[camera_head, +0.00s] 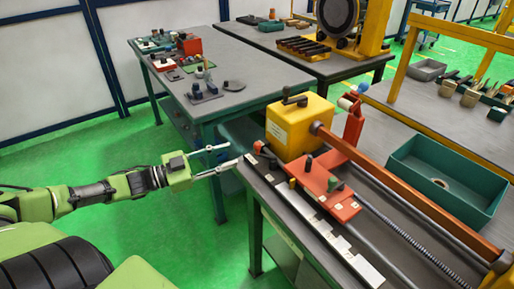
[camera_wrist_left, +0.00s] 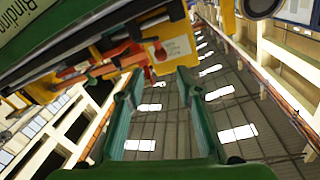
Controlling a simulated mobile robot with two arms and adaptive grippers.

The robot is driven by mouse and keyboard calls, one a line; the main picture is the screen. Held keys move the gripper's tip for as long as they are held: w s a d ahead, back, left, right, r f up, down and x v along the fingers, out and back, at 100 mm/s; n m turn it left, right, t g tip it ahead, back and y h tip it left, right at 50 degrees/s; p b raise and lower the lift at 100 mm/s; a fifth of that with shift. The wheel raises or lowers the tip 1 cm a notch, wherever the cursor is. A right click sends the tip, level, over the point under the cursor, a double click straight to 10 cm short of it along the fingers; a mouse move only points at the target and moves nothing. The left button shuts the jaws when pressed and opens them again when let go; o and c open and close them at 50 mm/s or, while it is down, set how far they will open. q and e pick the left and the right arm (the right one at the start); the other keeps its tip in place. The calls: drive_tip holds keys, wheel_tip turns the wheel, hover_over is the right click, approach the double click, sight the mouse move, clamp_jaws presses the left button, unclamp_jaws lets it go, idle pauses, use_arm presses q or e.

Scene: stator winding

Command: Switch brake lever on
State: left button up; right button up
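A yellow box (camera_head: 300,128) stands on the near right bench, with a black lever-like handle (camera_head: 294,98) on top. I cannot tell for sure which handle is the brake lever. My left gripper (camera_head: 234,154) is open and empty, left of the bench's far left corner and apart from the box. In the left wrist view its two green fingers (camera_wrist_left: 159,88) are spread, with a yellow labelled part (camera_wrist_left: 172,54) beyond them. My right gripper is not in view.
A green tray (camera_head: 447,181) lies on the right of the bench, beyond a long brown bar (camera_head: 415,200). Another bench (camera_head: 250,78) with small parts stands behind. The green floor (camera_head: 150,220) left of the near bench is open.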

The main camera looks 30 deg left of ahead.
sight(257, 146)
use_arm(q)
drive_tip(key=x, duration=0.9)
drive_tip(key=shift+w+b, duration=0.35)
drive_tip(key=shift+w, duration=0.1)
drive_tip(key=shift+w+d, duration=0.3)
drive_tip(key=shift+w, duration=0.05)
drive_tip(key=shift+w+f, duration=0.1)
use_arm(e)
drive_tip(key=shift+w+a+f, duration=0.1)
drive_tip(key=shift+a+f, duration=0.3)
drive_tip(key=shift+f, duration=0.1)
use_arm(q)
drive_tip(key=shift+c, duration=0.5)
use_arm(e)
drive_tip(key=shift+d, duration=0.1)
use_arm(q)
clamp_jaws()
